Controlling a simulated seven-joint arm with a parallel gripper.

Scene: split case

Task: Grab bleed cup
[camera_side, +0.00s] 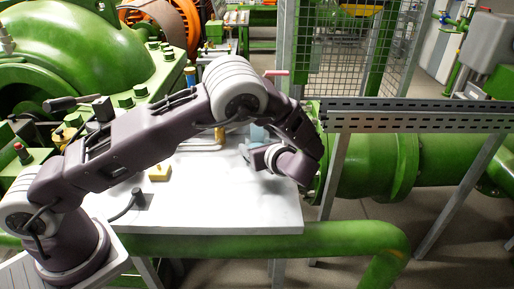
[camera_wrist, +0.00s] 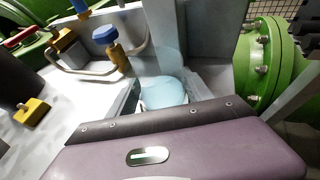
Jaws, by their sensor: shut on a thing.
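The bleed cup, a pale blue translucent cup (camera_wrist: 163,92), shows in the wrist view just beyond the dark edge of my gripper's purple housing. Its lower part is hidden by that housing. In the side view a small pale blue patch of the cup (camera_side: 258,132) shows above my gripper (camera_side: 248,152), near the back right of the white table. My gripper is shut on the cup; the fingers are mostly hidden in both views. I cannot tell whether the cup touches the table.
A brass fitting with a blue top (camera_wrist: 115,48) stands by a bent pipe (camera_wrist: 82,70) left of the cup. A yellow block (camera_side: 159,172) lies on the white table (camera_side: 225,205). Large green flanged piping (camera_side: 375,165) stands to the right. The table's front is mostly clear.

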